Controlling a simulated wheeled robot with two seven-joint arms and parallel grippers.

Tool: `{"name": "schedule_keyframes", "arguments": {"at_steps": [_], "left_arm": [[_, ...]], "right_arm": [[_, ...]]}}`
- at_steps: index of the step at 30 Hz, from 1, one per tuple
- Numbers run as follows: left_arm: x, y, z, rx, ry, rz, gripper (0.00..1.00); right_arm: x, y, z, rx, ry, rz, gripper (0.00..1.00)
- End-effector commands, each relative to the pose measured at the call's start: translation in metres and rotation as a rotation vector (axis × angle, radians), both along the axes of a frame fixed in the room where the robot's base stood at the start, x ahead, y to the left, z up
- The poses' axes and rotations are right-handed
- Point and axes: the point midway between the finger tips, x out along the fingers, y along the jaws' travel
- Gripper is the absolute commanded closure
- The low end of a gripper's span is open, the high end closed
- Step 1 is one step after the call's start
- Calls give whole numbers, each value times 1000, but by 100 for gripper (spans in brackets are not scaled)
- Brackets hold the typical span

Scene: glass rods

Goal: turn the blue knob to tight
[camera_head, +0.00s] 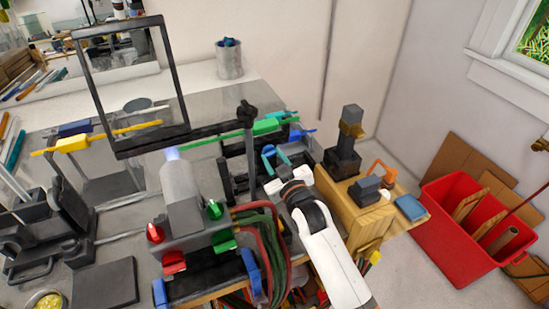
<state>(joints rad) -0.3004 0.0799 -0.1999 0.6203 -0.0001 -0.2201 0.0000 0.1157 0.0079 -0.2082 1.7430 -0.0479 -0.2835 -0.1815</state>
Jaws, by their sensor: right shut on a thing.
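My right arm comes in from the bottom right, and its gripper (275,171) reaches down between the burner and the wooden box. It is shut on a small blue-teal part (268,151), which I take to be the blue knob. The arm and fingers hide much of it, so its exact grip and its turn cannot be read. The grey burner (181,195) stands upright left of the gripper, with a red knob (155,233) and a green knob (214,210) on its base. My left gripper is not in view.
A dark framed screen (185,80) stands behind the burner. Red and green hoses (262,235) hang close left of my right arm. A wooden box (350,214) with a dark stand (346,150) is at right. A red bin (452,232) is on the floor.

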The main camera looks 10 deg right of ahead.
Motion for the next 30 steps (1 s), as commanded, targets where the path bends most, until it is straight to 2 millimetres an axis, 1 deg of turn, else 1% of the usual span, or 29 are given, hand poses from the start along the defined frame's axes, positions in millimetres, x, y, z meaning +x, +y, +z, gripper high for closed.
{"name": "schedule_keyframes", "arguments": {"at_steps": [6, 12, 19, 30], "left_arm": [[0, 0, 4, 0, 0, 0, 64], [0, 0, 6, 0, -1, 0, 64], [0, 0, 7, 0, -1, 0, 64], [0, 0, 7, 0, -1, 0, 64]], "right_arm": [[0, 0, -2, 142, 34, 0, 93], [0, 0, -2, 224, 50, 0, 93], [0, 0, -3, 265, 58, 0, 93], [0, 0, -3, 270, 60, 0, 93]]}}
